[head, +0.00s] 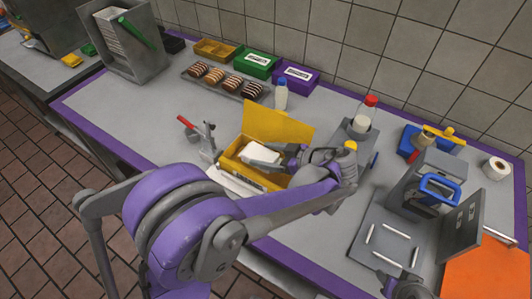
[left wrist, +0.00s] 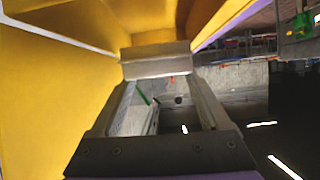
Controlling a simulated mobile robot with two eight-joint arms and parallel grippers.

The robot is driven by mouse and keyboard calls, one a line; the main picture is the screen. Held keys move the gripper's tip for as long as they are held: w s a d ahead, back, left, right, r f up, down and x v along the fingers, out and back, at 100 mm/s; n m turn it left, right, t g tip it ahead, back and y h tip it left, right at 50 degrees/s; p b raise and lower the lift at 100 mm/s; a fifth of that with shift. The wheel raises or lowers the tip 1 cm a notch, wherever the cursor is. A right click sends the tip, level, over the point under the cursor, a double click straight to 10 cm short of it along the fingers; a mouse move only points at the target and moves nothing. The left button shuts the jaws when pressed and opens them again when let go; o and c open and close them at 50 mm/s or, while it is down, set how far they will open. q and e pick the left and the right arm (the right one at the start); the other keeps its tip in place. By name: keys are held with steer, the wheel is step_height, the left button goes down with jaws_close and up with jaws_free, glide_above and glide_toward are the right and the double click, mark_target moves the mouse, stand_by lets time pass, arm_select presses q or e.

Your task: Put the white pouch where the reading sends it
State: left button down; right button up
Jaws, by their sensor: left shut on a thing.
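The white pouch (head: 262,153) lies at the mouth of a yellow box (head: 234,160) with its lid raised, near the front middle of the counter. My left gripper (head: 287,160) reaches in from the right of the box and is shut on the pouch's right side. In the left wrist view the yellow box's walls (left wrist: 60,95) surround the gripper (left wrist: 155,62); the pouch cannot be made out clearly there. A grey part of my right arm shows at the bottom edge; its gripper (head: 405,288) is cut off. No reading is legible.
Behind stand a tray of striped cakes (head: 226,83), an orange-yellow bin (head: 215,50), a labelled green bin (head: 257,62) and a labelled purple bin (head: 296,77).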

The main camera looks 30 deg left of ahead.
arm_select(q)
jaws_free()
steer(key=shift+d, duration=0.15)
steer(key=v, duration=1)
steer(key=shift+d+r, duration=0.15)
steer(key=shift+d, duration=0.1)
steer(key=shift+s, duration=0.1)
